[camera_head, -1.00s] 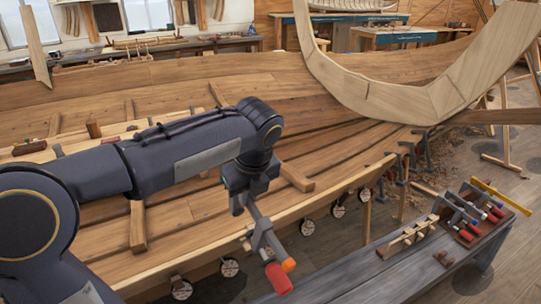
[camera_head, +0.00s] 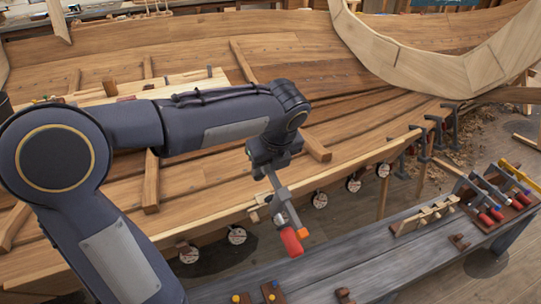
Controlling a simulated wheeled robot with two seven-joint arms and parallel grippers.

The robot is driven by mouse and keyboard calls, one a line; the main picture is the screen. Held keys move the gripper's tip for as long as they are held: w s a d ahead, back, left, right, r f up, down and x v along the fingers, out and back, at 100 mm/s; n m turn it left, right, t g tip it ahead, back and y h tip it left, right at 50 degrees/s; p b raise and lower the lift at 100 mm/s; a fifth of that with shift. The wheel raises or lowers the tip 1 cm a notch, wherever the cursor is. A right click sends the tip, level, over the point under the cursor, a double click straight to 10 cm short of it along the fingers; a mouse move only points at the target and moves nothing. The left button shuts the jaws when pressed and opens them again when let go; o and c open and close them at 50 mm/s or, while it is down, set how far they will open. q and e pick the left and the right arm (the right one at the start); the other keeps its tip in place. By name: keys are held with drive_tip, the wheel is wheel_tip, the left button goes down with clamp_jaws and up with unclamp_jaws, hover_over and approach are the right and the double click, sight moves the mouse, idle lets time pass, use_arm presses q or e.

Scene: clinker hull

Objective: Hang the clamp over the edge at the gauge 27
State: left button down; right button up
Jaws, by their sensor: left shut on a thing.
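The clamp hangs tilted, handle down, in front of the hull's near upper edge (camera_head: 215,219). I cannot tell whether it touches the edge. Round white gauges hang below this edge: one (camera_head: 237,235) left of the clamp, one (camera_head: 320,200) right of it, and others (camera_head: 353,185) further along. Their numbers are too small to read, so I cannot tell which is 27. My right gripper is not in view.
Several dark clamps (camera_head: 416,150) sit on the edge further right. A grey bench (camera_head: 360,255) runs below the edge, bearing a rack of clamps (camera_head: 494,201) and small wooden blocks. A pale curved timber (camera_head: 440,72) rises at the upper right. Floor shows between hull and bench.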

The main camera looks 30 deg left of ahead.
use_arm(q)
drive_tip(key=b+x, duration=0.3)
drive_tip(key=x, duration=0.1)
drive_tip(key=shift+b, duration=0.3)
drive_tip(key=shift+f+b, duration=0.35)
drive_tip(key=shift+f, duration=0.1)
drive_tip(key=shift+s+f+b, duration=0.1)
drive_tip(key=shift+f+b, duration=0.15)
drive_tip(key=shift+b, duration=0.1)
drive_tip(key=b+x, duration=0.4)
drive_tip(key=x, duration=0.1)
drive_tip(key=shift+w+a+f, duration=0.1)
drive_tip(key=shift+w+a, duration=0.1)
drive_tip(key=shift+w, duration=0.05)
drive_tip(key=shift+b+x, duration=0.65)
drive_tip(key=shift+x, duration=0.95)
drive_tip(key=shift+w+a+f, duration=0.1)
drive_tip(key=shift+a+f, duration=0.1)
drive_tip(key=shift+f, duration=0.2)
